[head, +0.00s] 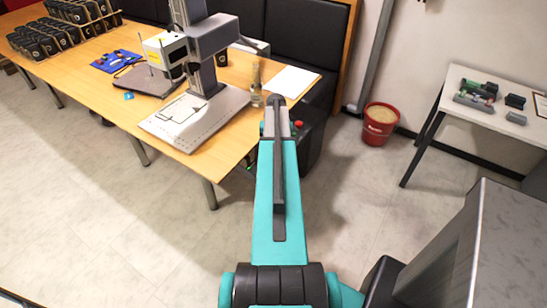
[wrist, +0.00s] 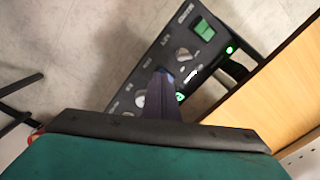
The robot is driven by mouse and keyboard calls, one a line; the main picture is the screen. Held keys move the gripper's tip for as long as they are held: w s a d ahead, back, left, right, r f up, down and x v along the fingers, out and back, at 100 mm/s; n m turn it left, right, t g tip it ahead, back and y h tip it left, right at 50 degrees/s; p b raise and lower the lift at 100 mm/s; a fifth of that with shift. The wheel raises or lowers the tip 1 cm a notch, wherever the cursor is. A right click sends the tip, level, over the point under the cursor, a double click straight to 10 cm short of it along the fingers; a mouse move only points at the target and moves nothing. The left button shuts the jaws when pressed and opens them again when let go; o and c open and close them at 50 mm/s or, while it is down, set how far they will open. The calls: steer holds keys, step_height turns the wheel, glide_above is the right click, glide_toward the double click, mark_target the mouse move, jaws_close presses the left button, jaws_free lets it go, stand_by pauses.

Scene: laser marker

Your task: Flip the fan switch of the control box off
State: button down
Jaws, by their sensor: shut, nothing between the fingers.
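The black control box (head: 313,145) stands beside the right end of the wooden table in the head view, partly hidden by my arm. In the wrist view its panel (wrist: 161,60) runs diagonally, with a green rocker switch (wrist: 203,30), a silver knob (wrist: 183,54), a second knob (wrist: 140,99) and a lit green control (wrist: 180,96) beside my fingers. The labels are too small to tell which is the fan switch. My gripper (wrist: 162,72) is shut and empty, over the panel between the knobs; I cannot tell whether it touches. It also shows in the head view (head: 277,99).
The wooden table (head: 110,45) holds a laser marker (head: 207,45) and a small bottle (head: 256,85) near the box. A red bucket (head: 380,124) and a white side table (head: 500,112) stand to the right. The floor between is clear.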

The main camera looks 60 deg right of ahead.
steer(key=shift+f+b, duration=0.35)
steer(key=shift+f, duration=0.4)
stand_by(0.7)
steer(key=shift+r, duration=0.1)
step_height(320, 180, up, 7)
steer(key=p, duration=0.3)
stand_by(0.9)
stand_by(0.6)
